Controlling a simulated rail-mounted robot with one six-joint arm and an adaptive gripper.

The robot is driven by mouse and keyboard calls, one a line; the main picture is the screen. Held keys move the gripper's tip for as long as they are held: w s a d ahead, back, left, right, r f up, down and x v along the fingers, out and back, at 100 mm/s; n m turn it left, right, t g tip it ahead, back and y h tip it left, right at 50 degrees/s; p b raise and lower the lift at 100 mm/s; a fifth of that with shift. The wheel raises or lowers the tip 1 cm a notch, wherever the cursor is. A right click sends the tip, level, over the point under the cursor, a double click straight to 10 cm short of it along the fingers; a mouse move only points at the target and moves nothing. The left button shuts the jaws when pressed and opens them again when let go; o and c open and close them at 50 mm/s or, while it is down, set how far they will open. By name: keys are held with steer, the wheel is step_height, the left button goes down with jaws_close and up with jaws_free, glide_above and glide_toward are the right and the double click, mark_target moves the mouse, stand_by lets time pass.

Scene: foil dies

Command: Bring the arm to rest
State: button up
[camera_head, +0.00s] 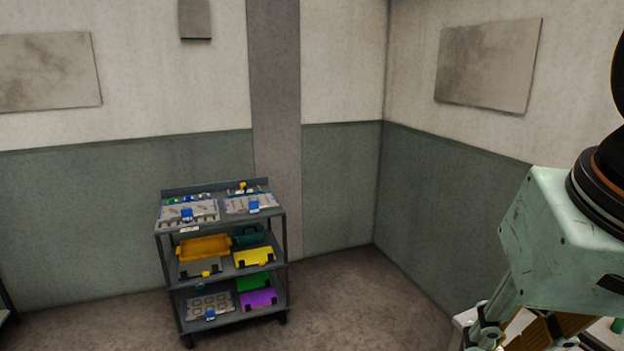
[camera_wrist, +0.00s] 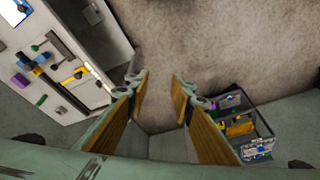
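My gripper (camera_wrist: 160,84) is open in the wrist view. Its two fingers with tan pads stand apart, and nothing is between them. Beyond the gap is bare brown floor. In the head view, the pale green end of my arm is at the right edge, and part of the gripper shows at the lower right, cut off by the frame. The gripper touches nothing that I can see.
A grey three-shelf cart (camera_head: 220,326) with dies, trays and coloured blocks stands by the far wall; the wrist view shows it at right (camera_wrist: 258,124). A white work surface (camera_wrist: 62,50) with coloured pieces is at the wrist view's upper left. Floor between is clear.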

steer(key=shift+s+a+n, duration=0.3)
steer(key=shift+s+n, duration=0.3)
steer(key=shift+s, duration=0.25)
steer(key=shift+s+a+n, duration=0.3)
steer(key=shift+s+n, duration=0.3)
steer(key=shift+s, duration=0.2)
